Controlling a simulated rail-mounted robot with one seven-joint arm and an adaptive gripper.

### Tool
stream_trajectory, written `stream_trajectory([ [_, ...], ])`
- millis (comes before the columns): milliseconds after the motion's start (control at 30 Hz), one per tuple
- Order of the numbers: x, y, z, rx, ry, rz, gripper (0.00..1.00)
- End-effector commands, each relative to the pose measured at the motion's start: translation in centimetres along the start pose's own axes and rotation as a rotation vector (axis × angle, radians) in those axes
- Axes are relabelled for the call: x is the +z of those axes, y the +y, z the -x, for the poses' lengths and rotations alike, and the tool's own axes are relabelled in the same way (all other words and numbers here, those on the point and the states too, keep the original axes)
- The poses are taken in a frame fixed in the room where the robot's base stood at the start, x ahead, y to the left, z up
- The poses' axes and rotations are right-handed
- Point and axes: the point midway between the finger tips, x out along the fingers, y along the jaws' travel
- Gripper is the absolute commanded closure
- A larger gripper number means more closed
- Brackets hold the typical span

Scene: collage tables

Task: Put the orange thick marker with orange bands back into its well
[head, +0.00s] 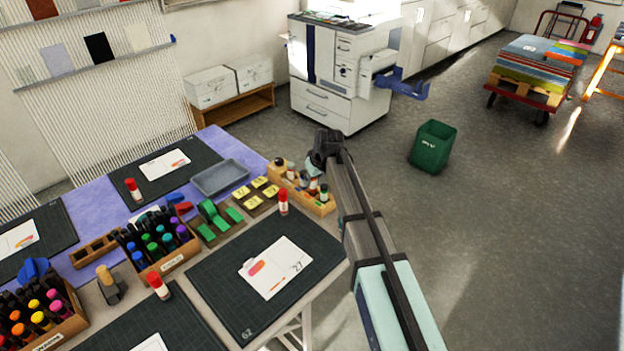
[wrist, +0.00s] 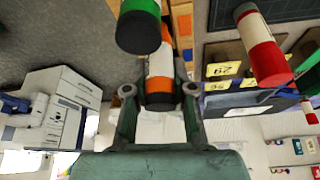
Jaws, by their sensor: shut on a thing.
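The orange-banded thick marker (wrist: 159,66) has a white body, orange bands and a black end. It is between the fingers of my gripper (wrist: 159,90), which is shut on it in the wrist view. In the head view my gripper (head: 319,163) is over the wooden block (head: 318,208) with wells at the table's far right corner. The held marker is mostly hidden there. I cannot see the empty well clearly.
Crates of markers (head: 170,263) stand further left. Floor beyond the table is free around a green bin (head: 432,147).

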Motion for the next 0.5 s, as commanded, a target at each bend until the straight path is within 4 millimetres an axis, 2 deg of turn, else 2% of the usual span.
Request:
stream_trajectory([
  [500,0.35,0.01,-0.88,0.0,0.0,0.0,1.0],
])
